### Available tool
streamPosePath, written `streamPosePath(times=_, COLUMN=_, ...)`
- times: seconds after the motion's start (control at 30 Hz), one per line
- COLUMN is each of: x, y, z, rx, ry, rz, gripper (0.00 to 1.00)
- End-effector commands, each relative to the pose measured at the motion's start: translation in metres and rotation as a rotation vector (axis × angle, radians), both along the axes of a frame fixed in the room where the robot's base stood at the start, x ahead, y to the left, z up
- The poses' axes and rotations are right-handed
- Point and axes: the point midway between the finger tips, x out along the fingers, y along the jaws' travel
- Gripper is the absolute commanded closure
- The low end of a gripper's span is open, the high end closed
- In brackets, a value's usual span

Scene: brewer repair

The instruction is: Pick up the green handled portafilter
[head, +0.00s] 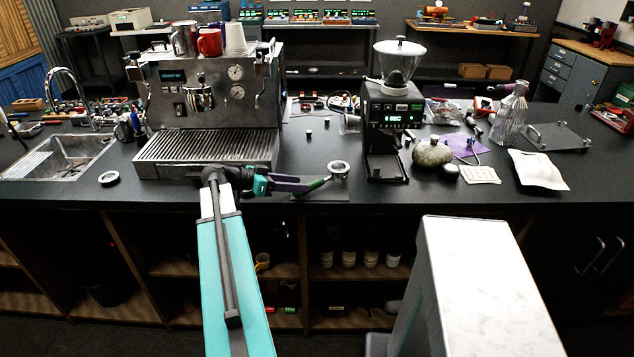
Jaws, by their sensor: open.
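The green handled portafilter (338,171) lies on the dark counter between the espresso machine and the grinder. Its round metal basket is at the right, and its green handle points left and toward me. My gripper (308,186) reaches in from the left, low over the counter, with its purple fingers pointing right at the handle. The gripper is open. Its fingers overlap the handle's near end in this view, and I cannot tell whether they touch it.
The espresso machine (205,95) stands left of my gripper, with cups on top. The grinder (392,115) stands close to the portafilter's right. A loose ring (109,178) lies near the sink (60,158). A stone-like round object (432,152) and a glass bottle (510,115) are farther right.

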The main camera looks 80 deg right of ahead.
Motion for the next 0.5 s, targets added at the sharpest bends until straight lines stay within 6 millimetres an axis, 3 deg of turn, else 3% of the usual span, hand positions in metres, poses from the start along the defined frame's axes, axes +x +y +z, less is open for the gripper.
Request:
streamPosePath(times=0.27, x=-0.002, y=-0.001, z=0.0, rx=0.0, ry=0.0, rz=-0.001, gripper=0.54)
streamPosePath(times=0.5, x=-0.018, y=-0.01, z=-0.002, rx=0.0, ry=0.0, rz=-0.003, gripper=0.54)
